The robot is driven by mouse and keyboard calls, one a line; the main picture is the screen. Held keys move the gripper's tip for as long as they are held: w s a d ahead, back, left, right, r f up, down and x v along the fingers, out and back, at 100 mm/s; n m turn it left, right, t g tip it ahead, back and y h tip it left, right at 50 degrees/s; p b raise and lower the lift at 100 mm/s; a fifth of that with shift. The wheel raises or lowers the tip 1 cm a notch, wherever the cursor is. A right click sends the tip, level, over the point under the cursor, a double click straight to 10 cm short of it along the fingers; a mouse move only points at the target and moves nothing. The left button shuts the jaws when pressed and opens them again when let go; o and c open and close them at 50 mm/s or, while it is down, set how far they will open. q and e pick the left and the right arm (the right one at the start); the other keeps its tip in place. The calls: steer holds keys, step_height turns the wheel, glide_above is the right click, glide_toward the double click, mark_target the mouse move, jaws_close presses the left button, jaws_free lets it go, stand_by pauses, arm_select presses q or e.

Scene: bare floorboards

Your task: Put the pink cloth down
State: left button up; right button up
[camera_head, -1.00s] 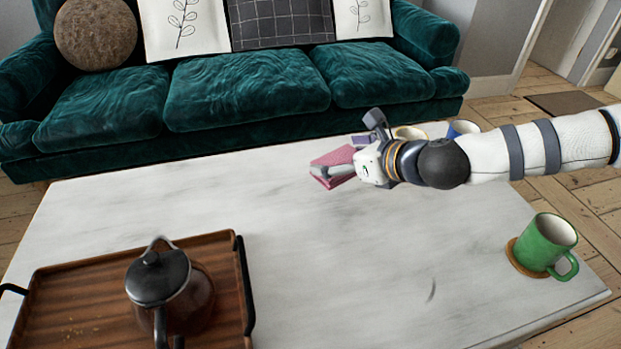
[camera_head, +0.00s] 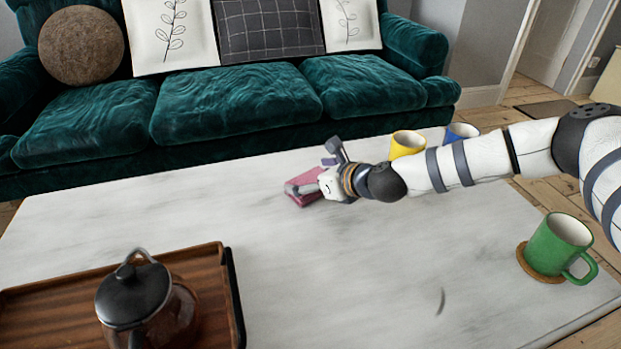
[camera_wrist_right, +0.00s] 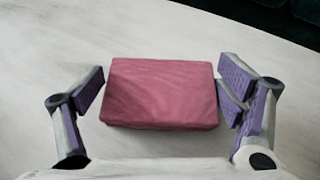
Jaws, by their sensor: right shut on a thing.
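The pink cloth (camera_head: 297,190), a folded block, is in the jaws of my right gripper (camera_head: 313,178) at the far middle of the white tabletop (camera_head: 330,240). In the right wrist view the cloth (camera_wrist_right: 162,93) lies flat and level between the purple-padded fingers of the gripper (camera_wrist_right: 164,96), one on each short side. It is at or just above the table; I cannot tell whether it touches. My left gripper is not in view.
A wooden tray (camera_head: 222,270) with a dark teapot (camera_head: 150,305) stands front left. A green mug (camera_head: 558,243) is on a coaster at right. Yellow (camera_head: 407,144) and blue (camera_head: 460,131) mugs stand behind my right arm. A green sofa (camera_head: 235,105) is beyond. The table middle is clear.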

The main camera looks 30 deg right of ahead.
steer(key=shift+f, duration=0.25)
steer(key=o, duration=1.3)
steer(key=shift+r, duration=0.25)
steer(key=shift+s+r, duration=0.3)
steer(key=p+v, duration=0.3)
steer(key=v, duration=0.8)
steer(key=shift+s+d, duration=0.1)
steer(key=shift+s, duration=0.05)
